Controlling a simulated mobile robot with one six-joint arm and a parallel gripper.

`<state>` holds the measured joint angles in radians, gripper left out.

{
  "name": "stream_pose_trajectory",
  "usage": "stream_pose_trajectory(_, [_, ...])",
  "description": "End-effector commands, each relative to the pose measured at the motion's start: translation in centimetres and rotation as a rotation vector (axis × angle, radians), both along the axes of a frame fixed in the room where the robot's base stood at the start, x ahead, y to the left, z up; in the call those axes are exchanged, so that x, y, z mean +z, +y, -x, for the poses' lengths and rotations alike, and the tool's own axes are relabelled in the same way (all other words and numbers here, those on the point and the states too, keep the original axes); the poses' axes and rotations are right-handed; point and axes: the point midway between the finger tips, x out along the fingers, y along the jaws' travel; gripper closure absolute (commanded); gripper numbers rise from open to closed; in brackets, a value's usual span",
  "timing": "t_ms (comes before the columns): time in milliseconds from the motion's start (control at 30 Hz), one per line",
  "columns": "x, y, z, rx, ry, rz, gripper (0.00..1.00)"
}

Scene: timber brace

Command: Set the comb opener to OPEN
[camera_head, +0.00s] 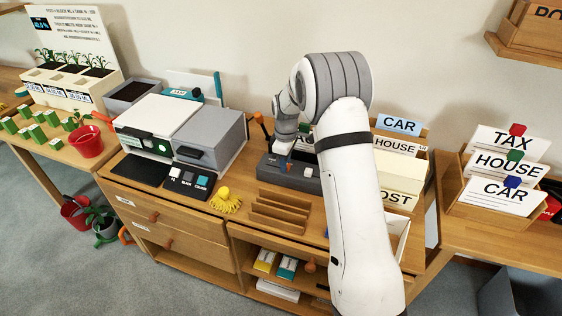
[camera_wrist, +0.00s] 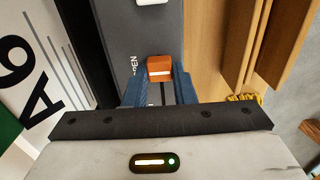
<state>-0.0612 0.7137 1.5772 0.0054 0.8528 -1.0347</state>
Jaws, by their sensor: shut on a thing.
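The comb opener (camera_head: 268,173) is a long dark grey device on the desk, partly hidden behind my arm. It also shows in the wrist view as a dark grey surface (camera_wrist: 135,30), with white lettering partly readable as "PEN" beside an orange lever knob (camera_wrist: 159,67). The knob has a white stripe. My gripper (camera_wrist: 160,85) has blue fingers on either side of this knob and is shut on it. In the head view my gripper (camera_head: 282,150) is small and comes down onto the opener's top. The rest of the lettering is hidden by the fingers.
A grey boxy machine (camera_head: 213,137) stands left of the opener. A wooden slotted rack (camera_head: 280,214) and yellow spiky object (camera_head: 226,202) lie in front. Word cards, including a CAR card (camera_head: 399,125), stand to the right. A printed sheet (camera_wrist: 30,55) is close in the wrist view.

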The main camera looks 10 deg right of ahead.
Motion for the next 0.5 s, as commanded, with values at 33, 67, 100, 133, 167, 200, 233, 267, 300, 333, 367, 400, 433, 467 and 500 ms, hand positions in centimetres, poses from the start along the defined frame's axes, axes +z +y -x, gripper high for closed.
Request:
stream_pose_trajectory(33, [-0.07,-0.56,0.04,0.0,0.003,0.008,0.74])
stream_pose_trajectory(67, [-0.07,-0.52,0.03,0.0,0.001,0.007,0.72])
stream_pose_trajectory(100, [-0.07,-0.45,0.02,0.001,0.001,0.007,0.68])
stream_pose_trajectory(133, [-0.06,-0.39,0.0,0.002,0.001,0.006,0.66])
stream_pose_trajectory(167, [-0.06,-0.34,0.0,0.002,0.001,0.006,0.63])
stream_pose_trajectory(200, [-0.05,-0.26,-0.01,0.003,0.0,0.007,0.6])
stream_pose_trajectory(233, [-0.05,-0.22,-0.02,0.004,0.0,0.006,0.58])
stream_pose_trajectory(267, [-0.04,-0.18,-0.03,0.004,0.0,0.006,0.55])
stream_pose_trajectory(300, [-0.04,-0.14,-0.03,0.005,0.0,0.006,0.55])
stream_pose_trajectory(333, [-0.03,-0.12,-0.03,0.005,-0.001,0.005,0.55])
stream_pose_trajectory(367, [-0.03,-0.09,-0.04,0.005,-0.001,0.005,0.55])
stream_pose_trajectory(400, [-0.02,-0.07,-0.04,0.005,-0.001,0.005,0.55])
stream_pose_trajectory(433, [-0.02,-0.05,-0.05,0.005,-0.002,0.005,0.55])
stream_pose_trajectory(467, [-0.01,-0.04,-0.06,0.005,-0.002,0.004,0.55])
stream_pose_trajectory(500, [0.05,-0.02,-0.07,0.006,-0.002,0.004,0.55])
